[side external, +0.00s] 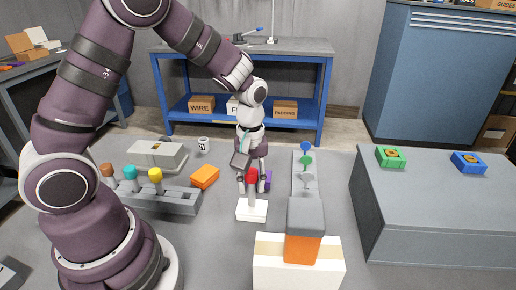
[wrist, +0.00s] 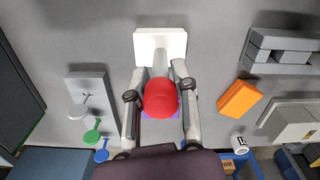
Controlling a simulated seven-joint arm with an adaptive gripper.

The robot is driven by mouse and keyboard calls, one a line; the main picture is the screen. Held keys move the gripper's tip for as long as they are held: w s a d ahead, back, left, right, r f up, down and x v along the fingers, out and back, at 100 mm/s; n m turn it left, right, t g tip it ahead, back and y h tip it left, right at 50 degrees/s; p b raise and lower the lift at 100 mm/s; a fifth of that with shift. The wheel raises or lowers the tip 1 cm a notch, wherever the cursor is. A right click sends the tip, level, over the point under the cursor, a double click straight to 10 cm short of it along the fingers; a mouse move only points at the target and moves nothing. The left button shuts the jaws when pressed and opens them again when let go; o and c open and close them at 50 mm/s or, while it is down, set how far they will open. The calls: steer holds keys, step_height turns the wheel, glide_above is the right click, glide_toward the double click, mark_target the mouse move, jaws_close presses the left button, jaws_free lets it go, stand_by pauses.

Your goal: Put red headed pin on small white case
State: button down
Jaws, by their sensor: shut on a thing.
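The red headed pin (side external: 252,176) is held between the fingers of my gripper (side external: 252,184), which is shut on it just below the head. Its pale shaft points down over the small white case (side external: 252,213). In the wrist view the red head (wrist: 160,98) fills the space between the fingertips, and the shaft runs toward the white case (wrist: 147,40). The shaft's lower end appears at or just above the case; I cannot tell if it touches or is seated.
A purple object (side external: 266,181) sits behind my gripper. An orange block (side external: 204,177) and a grey rack (side external: 180,201) with brown, teal and yellow pins are left. A grey plate (side external: 304,196) with several coloured pieces is right.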

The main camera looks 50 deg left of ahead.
steer(key=shift+f, duration=0.25)
steer(key=c, duration=0.9)
jaws_free()
step_height(320, 180, up, 12)
steer(key=shift+r, duration=0.1)
steer(key=s+r+m+t, duration=0.1)
steer(key=s+m+t, duration=0.1)
steer(key=s+m, duration=0.1)
steer(key=s+d+m+t, duration=0.1)
steer(key=s+m, duration=0.2)
steer(key=m, duration=0.2)
steer(key=s+r+m+t, duration=0.1)
steer(key=s+m+t, duration=0.1)
steer(key=s+m, duration=0.1)
steer(key=shift+d+r+m+t, duration=0.15)
steer(key=shift+r+m+t, duration=0.15)
steer(key=shift+m, duration=0.2)
